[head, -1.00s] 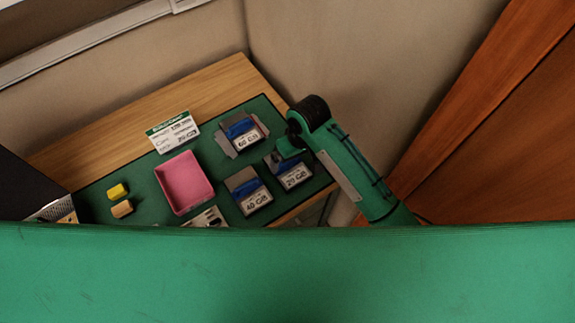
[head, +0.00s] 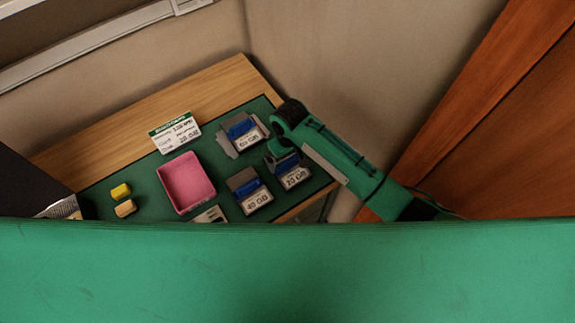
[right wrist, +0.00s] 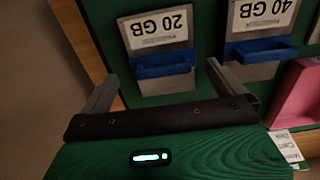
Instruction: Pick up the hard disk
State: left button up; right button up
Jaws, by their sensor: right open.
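Three grey hard disks with blue handles and white labels are on the green mat. In the head view the 60 GB disk (head: 246,142) is at the back, the 40 GB disk (head: 256,203) at the front and the 20 GB disk (head: 296,178) at the right. My right gripper (right wrist: 162,70) is open and empty in the right wrist view. Its fingers are either side of the near end of the 20 GB disk (right wrist: 160,62), beside its blue handle; contact cannot be told. The 40 GB disk (right wrist: 258,45) is to its right there. My left gripper is not in view.
A pink tray (head: 187,207) stands left of the disks. A white card (head: 175,133) with a green header stands behind it. A yellow block (head: 121,190) and a tan block (head: 125,208) lie farther left. A wall is behind the wooden table (head: 212,92).

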aim_at(288, 161)
jog(key=shift+a+f+p, duration=0.1)
jog(key=shift+f+p, duration=0.35)
jog(key=shift+f, duration=0.15)
notch_tip(288, 161, down, 3)
jog(key=shift+a+f+p, duration=0.1)
jog(key=shift+a+p, duration=0.05)
jog(key=shift+p, duration=0.35)
jog(key=shift+f, duration=0.4)
jog(key=shift+w, duration=0.1)
jog(key=c, duration=0.5)
